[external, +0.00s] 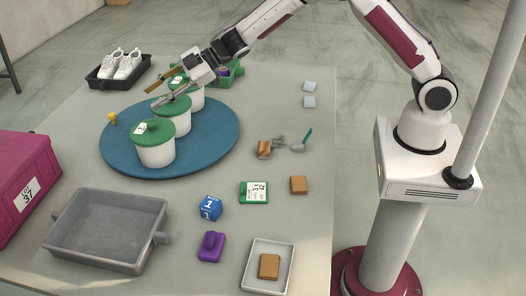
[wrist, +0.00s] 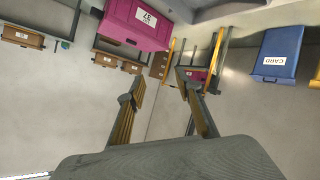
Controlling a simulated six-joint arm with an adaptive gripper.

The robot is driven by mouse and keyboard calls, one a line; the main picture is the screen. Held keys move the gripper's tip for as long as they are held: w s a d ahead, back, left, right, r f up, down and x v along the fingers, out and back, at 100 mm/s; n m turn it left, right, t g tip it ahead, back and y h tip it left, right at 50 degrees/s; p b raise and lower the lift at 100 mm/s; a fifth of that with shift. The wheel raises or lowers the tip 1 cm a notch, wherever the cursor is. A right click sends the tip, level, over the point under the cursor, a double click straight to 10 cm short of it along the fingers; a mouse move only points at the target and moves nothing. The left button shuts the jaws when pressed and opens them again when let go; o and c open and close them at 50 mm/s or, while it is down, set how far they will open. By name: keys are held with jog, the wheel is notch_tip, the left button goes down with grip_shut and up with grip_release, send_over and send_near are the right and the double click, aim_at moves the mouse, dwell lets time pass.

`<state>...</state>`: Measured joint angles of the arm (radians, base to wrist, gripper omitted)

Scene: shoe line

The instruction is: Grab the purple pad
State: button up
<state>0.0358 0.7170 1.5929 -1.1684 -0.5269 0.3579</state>
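The purple pad (external: 211,246) lies on the near part of the table in the external view, with a raised grip on its top. It stands alone between the blue cube and the small white tray. My gripper (external: 152,96) is high at the far side, by the green-lidded pots and well away from the pad. In the wrist view my gripper (wrist: 160,76) has its fingers wide apart with nothing between them. The pad does not show in the wrist view.
White pots with green lids (external: 155,145) stand on a round blue mat (external: 205,158). A grey tray (external: 105,228) is left of the pad, a blue cube (external: 210,207) behind it, and a white tray (external: 287,262) with a brown block to its right.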

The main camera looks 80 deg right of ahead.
jog(key=a+f+n+g+y, duration=0.25)
jog(key=a+f, duration=0.25)
jog(key=f, duration=0.5)
jog(key=n+g+y, duration=0.4)
jog(key=g+y, duration=0.1)
jog(key=g, duration=0.4)
send_near(210, 232)
jog(key=x, duration=0.4)
jog(key=shift+f, duration=0.15)
jog(key=shift+x, duration=1.3)
jog(key=shift+s+a, duration=0.1)
